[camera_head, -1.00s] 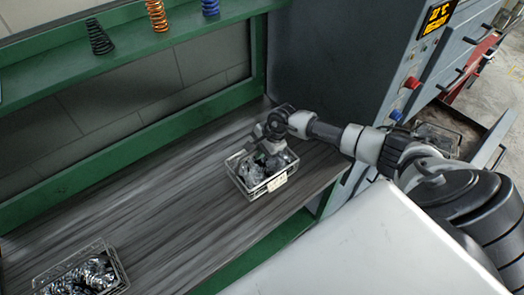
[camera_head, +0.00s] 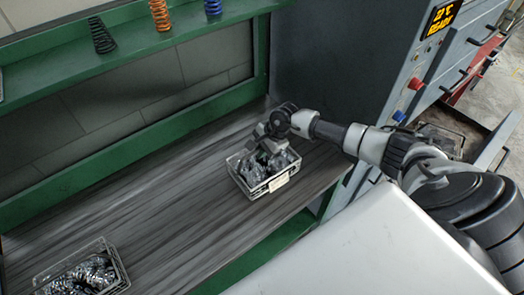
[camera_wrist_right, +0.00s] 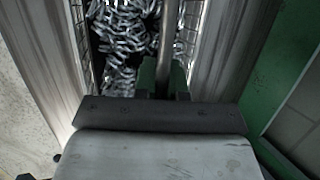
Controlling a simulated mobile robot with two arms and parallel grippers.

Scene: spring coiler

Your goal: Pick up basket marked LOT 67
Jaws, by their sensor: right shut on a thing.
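A white wire basket (camera_head: 259,193) full of shiny metal springs stands on the wooden bench shelf (camera_head: 185,220), near its right end. A pale tag (camera_head: 279,183) hangs on its front side; its writing is too small to read. My right gripper (camera_head: 268,148) reaches down into the basket from above and is shut on a part of it. In the right wrist view the coils (camera_wrist_right: 125,30) lie below the gripper, with a grey bar (camera_wrist_right: 166,50) between the fingers. My left gripper is not in view.
A second wire basket of springs (camera_head: 122,272) stands at the lower left. Black, orange and blue springs stand on the green upper shelf (camera_head: 60,65). A grey machine (camera_head: 320,60) with a lit display (camera_head: 440,17) stands at right. The shelf between the baskets is clear.

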